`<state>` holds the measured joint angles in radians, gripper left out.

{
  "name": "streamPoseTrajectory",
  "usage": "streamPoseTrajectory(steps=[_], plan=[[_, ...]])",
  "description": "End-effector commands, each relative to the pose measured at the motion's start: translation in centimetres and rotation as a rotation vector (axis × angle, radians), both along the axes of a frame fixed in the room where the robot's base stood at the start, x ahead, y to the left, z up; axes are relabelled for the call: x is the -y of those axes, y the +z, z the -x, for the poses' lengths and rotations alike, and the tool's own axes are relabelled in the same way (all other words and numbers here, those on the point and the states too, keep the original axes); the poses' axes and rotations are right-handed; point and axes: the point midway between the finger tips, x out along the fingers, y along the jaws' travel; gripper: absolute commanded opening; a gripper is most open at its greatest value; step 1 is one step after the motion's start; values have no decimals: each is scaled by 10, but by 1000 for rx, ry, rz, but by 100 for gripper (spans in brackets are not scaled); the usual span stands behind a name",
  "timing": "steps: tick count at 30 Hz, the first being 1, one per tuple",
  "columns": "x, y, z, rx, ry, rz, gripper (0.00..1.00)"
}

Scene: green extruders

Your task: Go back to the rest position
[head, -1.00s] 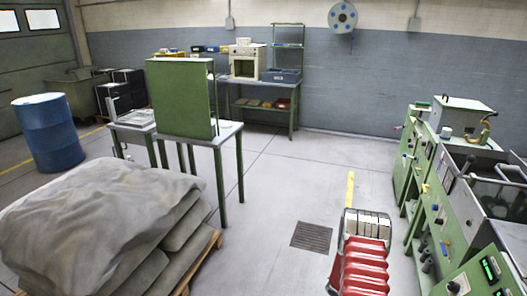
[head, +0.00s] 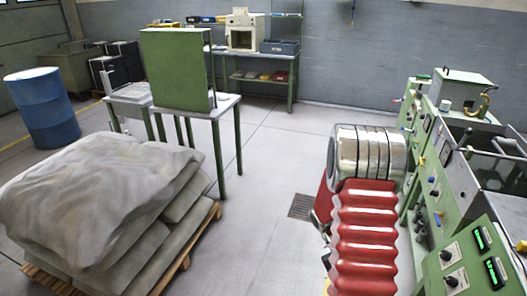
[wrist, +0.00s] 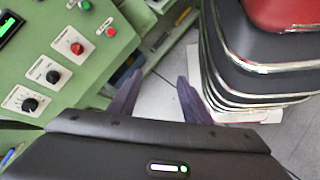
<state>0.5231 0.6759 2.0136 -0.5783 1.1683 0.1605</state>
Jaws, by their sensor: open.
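My gripper (wrist: 159,78) shows in the wrist view. Its two dark purple fingers stand apart, with pale floor visible between them and nothing held. The green machine panel (wrist: 110,62) with its knobs lies to the left of the fingers in that view. My red ribbed arm with shiny rings rises at the lower right of the head view. My gripper itself is not visible in the head view.
Green extruder machines (head: 428,160) line the right side, close to my arm. Grey sacks (head: 100,200) on a wooden pallet (head: 175,270) fill the lower left. A green-framed table (head: 200,112) and blue barrel (head: 42,108) stand behind. The middle floor (head: 270,150) is clear.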

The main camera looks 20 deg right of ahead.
Motion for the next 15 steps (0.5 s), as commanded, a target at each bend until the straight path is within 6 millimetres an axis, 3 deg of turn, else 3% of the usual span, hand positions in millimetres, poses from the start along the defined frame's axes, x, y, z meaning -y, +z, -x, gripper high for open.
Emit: streamPoseTrajectory(steps=[15], plan=[[-75, 73, -38, 308, 16, -54, 44]])
